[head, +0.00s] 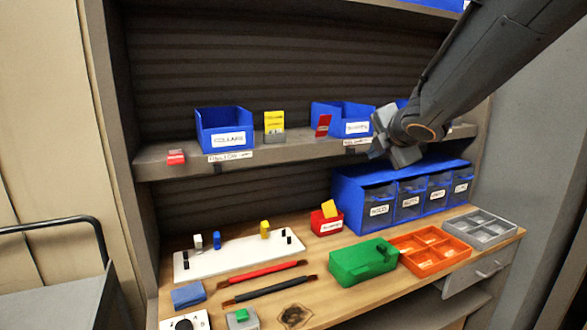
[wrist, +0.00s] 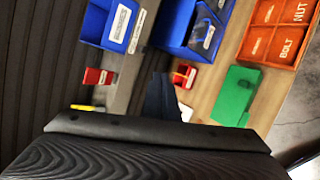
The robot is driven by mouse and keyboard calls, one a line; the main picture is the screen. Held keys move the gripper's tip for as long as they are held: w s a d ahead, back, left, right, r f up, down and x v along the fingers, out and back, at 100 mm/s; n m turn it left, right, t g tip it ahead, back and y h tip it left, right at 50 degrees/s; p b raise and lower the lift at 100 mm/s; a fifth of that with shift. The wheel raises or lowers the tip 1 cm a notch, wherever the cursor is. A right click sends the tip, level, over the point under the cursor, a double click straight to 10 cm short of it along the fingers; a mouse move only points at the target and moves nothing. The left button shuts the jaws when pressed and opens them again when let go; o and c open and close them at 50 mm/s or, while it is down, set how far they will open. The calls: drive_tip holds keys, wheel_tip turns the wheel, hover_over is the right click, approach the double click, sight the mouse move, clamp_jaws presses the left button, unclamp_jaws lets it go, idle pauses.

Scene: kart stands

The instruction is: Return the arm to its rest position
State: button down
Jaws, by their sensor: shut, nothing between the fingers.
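My arm (head: 490,60) reaches in from the upper right in the head view, bent downward at the wrist. My gripper (head: 380,148) hangs in front of the shelf's right part, above the blue drawer unit and apart from it. It holds nothing. In the wrist view its dark fingers (wrist: 163,98) are together in the middle, with the dark gripper body filling the bottom. The arm hides part of a blue bin at the shelf's right end.
The shelf (head: 290,151) carries blue bins (head: 224,130). On the bench stand a drawer unit (head: 347,197), green box (head: 362,262), orange tray (head: 428,267), grey tray (head: 484,245) and white board (head: 215,267). A cart (head: 55,290) stands left. Space above the bench's left half is free.

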drive_tip(key=s+d+f+m+g+h, duration=0.1)
drive_tip(key=s+f+m+g, duration=0.1)
drive_tip(key=s+f+m, duration=0.5)
drive_tip(key=s+d+f+m+g+h, duration=0.1)
drive_tip(key=s+f+m+g, duration=0.15)
drive_tip(key=f+m, duration=0.4)
drive_tip(key=s+a+f+m+g+y+b, duration=0.1)
drive_tip(key=s+a+f+m+g, duration=0.15)
drive_tip(key=s+f+m, duration=0.4)
drive_tip(key=s+a+f+m+g+b, duration=0.1)
drive_tip(key=s+a+f+m+g, duration=0.15)
drive_tip(key=s+f, duration=0.65)
drive_tip(key=n+t+y+b, duration=0.4)
drive_tip(key=t+y+b, duration=0.45)
drive_tip(key=t, duration=1.05)
approach(326, 120)
drive_tip(key=shift+g+y, duration=0.25)
drive_tip(key=shift+y, duration=0.1)
drive_tip(key=p+x, duration=0.4)
drive_tip(key=p, duration=0.1)
drive_tip(key=shift+w+r, duration=0.25)
drive_tip(key=shift+r, duration=0.1)
drive_tip(key=shift+p+x, duration=0.3)
drive_tip(key=shift+x, duration=0.55)
